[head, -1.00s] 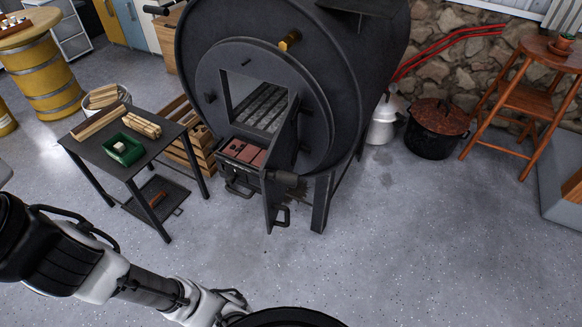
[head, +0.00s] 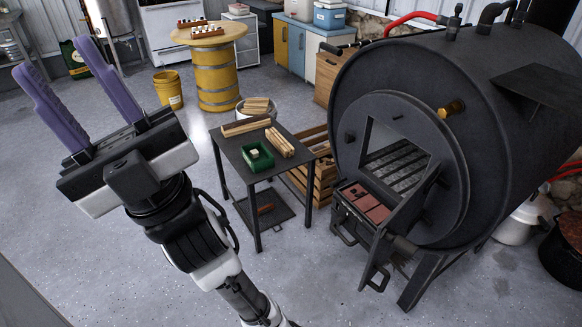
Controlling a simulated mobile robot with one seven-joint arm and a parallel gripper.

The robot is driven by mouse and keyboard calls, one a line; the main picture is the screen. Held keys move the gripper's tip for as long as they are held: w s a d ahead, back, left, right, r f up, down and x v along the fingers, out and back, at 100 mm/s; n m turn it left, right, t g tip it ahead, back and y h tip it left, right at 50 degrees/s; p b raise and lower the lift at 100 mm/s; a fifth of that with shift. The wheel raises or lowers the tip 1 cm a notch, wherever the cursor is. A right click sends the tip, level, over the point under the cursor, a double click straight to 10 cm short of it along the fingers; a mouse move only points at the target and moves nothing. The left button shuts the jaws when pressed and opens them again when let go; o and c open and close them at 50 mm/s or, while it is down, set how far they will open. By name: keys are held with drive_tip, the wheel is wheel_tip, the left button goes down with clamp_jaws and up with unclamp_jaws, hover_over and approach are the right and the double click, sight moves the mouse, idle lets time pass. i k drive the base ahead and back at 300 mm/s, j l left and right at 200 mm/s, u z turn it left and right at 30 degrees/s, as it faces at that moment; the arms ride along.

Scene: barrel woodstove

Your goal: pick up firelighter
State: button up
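The firelighter is probably the small whitish block (head: 254,153) in the green tray (head: 262,161), which stands near the front of the dark side table (head: 228,146). My gripper (head: 72,90) is raised at the left of the head view, with its two purple fingers pointing up and away from the table. The fingers are apart with nothing between them. The gripper is well to the left of the table and the green tray. Nothing covers the block in this view.
Wood sticks (head: 280,142) and a long wooden piece (head: 246,127) lie on the table beside the tray. The barrel stove (head: 470,110) stands to the right, its door (head: 400,215) open. A yellow barrel table (head: 217,75) and yellow bucket (head: 168,88) stand behind. Floor left of the table is clear.

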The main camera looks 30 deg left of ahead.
sight(255, 154)
drive_tip(key=i+j, duration=0.15)
drive_tip(key=j, duration=0.25)
drive_tip(key=i+j+z, duration=0.1)
drive_tip(key=j, duration=0.3)
drive_tip(key=i+j, duration=0.25)
drive_tip(key=j, duration=0.15)
drive_tip(key=i+j, duration=0.15)
drive_tip(key=j, duration=0.25)
drive_tip(key=i+j+z, duration=0.1)
drive_tip(key=j, duration=0.3)
drive_tip(key=i+j, duration=0.2)
drive_tip(key=j, duration=0.2)
drive_tip(key=i+j+z, duration=0.1)
drive_tip(key=j, duration=0.3)
drive_tip(key=i+j, duration=0.15)
drive_tip(key=j, duration=0.25)
